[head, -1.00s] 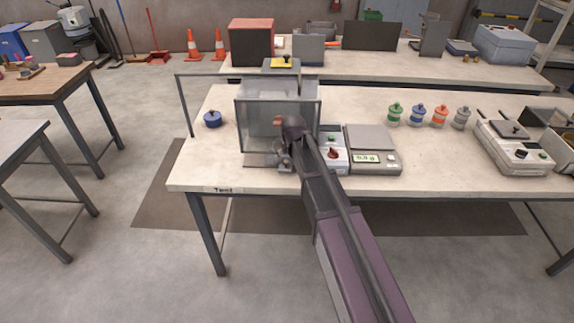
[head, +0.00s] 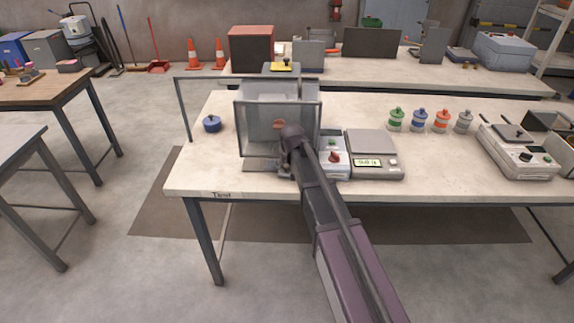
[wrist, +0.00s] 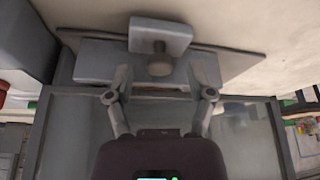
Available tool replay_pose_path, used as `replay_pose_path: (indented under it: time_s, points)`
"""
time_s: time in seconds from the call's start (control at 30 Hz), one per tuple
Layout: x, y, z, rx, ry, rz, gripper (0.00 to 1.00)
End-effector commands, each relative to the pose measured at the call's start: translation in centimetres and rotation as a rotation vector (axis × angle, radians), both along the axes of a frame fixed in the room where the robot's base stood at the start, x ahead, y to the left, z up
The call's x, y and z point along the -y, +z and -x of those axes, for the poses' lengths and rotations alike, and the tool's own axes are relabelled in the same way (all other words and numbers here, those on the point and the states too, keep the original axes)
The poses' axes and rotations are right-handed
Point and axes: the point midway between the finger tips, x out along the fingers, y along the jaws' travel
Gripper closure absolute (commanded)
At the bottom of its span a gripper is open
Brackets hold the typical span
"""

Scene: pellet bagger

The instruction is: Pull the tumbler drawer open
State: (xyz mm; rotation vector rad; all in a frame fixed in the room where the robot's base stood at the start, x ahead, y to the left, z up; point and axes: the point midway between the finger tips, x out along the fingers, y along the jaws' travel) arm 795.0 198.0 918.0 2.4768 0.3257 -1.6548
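The tumbler is a grey machine (head: 262,90) behind a clear framed guard (head: 237,130) on the table. A flat grey plate (head: 262,164) lies at its front foot. In the wrist view a pale grey block (wrist: 145,32) with a round dark knob (wrist: 160,63) stands on a grey panel (wrist: 95,62); I take it for the drawer front and its pull. My gripper (wrist: 162,73) is open, its two fingers on either side of the knob, with gaps visible. In the head view my gripper (head: 290,168) is low in front of the guard, and my arm hides most of the drawer area.
A control box with a red knob (head: 333,158) and a scale (head: 375,150) stand close to the right of my arm. A blue lidded pot (head: 212,124) sits to the left. Several coloured jars (head: 441,121) stand further right. The table's front left is bare.

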Motion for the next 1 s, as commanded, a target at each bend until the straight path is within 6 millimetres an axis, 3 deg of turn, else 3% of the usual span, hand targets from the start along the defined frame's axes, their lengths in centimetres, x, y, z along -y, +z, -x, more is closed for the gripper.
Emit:
replay_pose_path:
  time_s: [0.03, 0.2, 0.57, 0.77, 1.0]
  points:
    - [0.0, 0.0, 0.0, 0.000, 0.000, 0.000, 0.51]
    - [0.0, 0.0, 0.0, 0.000, 0.000, 0.000, 1.00]
    - [0.0, 0.0, 1.0, 0.000, 0.000, 0.000, 1.00]
    - [0.1, 0.0, 3.7, 0.000, 0.000, 0.000, 1.00]
    - [0.1, 0.0, 8.9, 0.000, 0.001, -0.001, 1.00]
